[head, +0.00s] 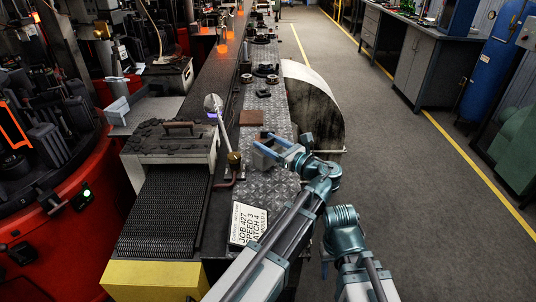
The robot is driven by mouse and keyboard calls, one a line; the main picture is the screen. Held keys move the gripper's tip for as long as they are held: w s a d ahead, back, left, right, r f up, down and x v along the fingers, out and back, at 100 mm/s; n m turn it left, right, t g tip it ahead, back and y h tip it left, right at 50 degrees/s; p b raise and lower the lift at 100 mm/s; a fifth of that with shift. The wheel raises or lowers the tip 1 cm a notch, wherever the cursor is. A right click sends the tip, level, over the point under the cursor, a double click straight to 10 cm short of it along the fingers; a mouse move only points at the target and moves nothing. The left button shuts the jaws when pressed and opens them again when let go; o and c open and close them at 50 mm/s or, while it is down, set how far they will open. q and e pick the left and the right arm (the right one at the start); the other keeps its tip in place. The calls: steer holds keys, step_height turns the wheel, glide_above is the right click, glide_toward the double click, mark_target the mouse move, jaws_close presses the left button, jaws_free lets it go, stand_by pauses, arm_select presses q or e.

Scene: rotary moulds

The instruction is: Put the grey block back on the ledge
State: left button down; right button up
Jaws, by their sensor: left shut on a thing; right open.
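My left gripper (271,146) reaches over the tread-plate ledge (277,190) in the head view. It is shut on the grey block (262,158), which shows at its fingertips and is partly covered by the fingers. I cannot tell whether the block touches the plate. A joint and link of my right arm show at the lower right, but its gripper fingers are not visible.
A brown square plate (251,118) lies just beyond the block. A white job sign (248,225) lies nearer me. A large curved drum-like guard (314,105) borders the right side.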

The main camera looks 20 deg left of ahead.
arm_select(q)
steer(key=shift+f+b, duration=1.25)
steer(key=shift+f, duration=0.3)
steer(key=shift+f, duration=0.1)
steer(key=shift+c, duration=0.6)
jaws_free()
